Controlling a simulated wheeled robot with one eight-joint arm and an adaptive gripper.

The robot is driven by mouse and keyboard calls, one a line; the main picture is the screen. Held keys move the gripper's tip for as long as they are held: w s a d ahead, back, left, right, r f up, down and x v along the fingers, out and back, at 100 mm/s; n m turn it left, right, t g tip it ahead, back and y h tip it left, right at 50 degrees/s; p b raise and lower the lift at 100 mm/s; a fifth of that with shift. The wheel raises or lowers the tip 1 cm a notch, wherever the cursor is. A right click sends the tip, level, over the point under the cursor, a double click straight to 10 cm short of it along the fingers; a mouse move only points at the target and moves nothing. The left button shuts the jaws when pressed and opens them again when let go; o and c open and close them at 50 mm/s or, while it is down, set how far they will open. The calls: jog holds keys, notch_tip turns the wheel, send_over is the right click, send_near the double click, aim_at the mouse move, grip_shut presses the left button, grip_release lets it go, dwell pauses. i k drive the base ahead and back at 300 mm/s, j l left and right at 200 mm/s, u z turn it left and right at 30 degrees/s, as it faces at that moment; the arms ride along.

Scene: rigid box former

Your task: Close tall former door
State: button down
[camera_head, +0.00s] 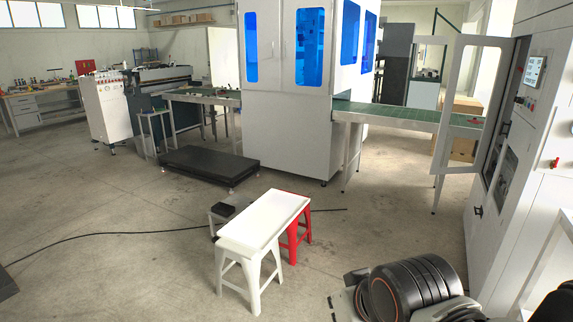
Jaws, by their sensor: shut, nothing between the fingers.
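The tall former (545,125) is a pale machine cabinet at the right edge of the head view. Its door (439,110), a white frame with a clear pane, stands open. It sticks out to the left from the cabinet, in front of the far end of the green conveyor. A dark opening with fittings (503,150) shows in the cabinet to the right of the door. Part of my dark arm shows at the bottom right, near the lower part of the cabinet. My gripper is not in view, so its distance from the door cannot be seen.
A white bench (265,222) with white and red legs stands in the middle foreground. A low black platform (210,165) lies behind it. A large white machine (285,110) with blue windows stands at the back. A black cable (110,234) crosses the floor. Bare floor lies between bench and cabinet.

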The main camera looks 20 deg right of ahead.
aim_at(506, 44)
jog(key=i+l+z, duration=0.3)
jog(key=i+z, duration=0.65)
jog(key=i, duration=0.2)
jog(key=i+j+z, duration=0.1)
jog(key=i+z, duration=0.35)
jog(key=i, duration=0.2)
jog(key=i+z, duration=0.1)
jog(key=i, duration=0.9)
jog(key=i+j+z, duration=0.1)
jog(key=i, duration=0.95)
jog(key=i+l+u, duration=0.15)
jog(key=i, duration=0.65)
